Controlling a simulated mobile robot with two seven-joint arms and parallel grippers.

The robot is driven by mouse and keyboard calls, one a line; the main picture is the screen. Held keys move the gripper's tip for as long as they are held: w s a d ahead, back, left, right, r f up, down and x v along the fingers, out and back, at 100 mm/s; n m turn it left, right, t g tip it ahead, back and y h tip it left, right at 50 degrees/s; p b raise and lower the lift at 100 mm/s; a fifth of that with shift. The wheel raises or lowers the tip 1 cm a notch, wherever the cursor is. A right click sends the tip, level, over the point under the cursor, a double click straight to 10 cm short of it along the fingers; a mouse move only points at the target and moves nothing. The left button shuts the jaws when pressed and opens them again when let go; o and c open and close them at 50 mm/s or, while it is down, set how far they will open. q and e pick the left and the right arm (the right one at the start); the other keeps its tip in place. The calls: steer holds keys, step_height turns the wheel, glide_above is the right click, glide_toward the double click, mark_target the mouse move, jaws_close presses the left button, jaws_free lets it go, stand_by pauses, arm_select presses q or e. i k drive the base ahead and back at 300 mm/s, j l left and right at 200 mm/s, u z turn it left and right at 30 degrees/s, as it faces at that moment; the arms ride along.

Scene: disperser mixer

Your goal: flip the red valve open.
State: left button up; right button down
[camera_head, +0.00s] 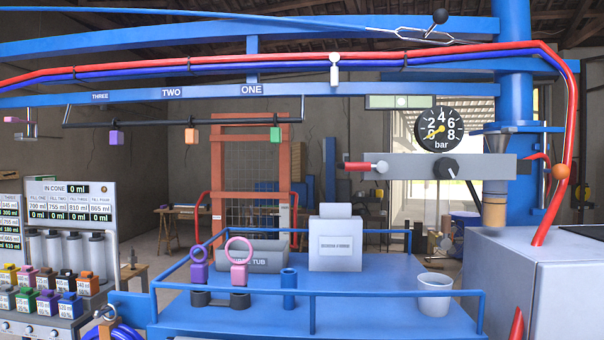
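A short red handle (357,166), which looks like the red valve, sticks out level to the left from the grey horizontal bar (425,167). A white round knob (381,167) sits at its right end, on the bar. A black knob with a lever (446,168) is farther right on the same bar. A round pressure gauge marked bar (438,130) is above it, with its yellow needle toward the lower left. Neither of my grippers shows in the head view, so their state cannot be seen.
A blue railed platform (370,318) below holds a grey tub (252,257), a white box (335,244) and a white bucket (435,295). A large grey cabinet (570,275) stands at the right. Red and blue hoses run overhead. Several coloured containers line the left.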

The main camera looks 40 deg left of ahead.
mark_target(380, 166)
steer(key=u, duration=0.8)
steer(key=l, duration=0.25)
steer(key=k+u, duration=0.05)
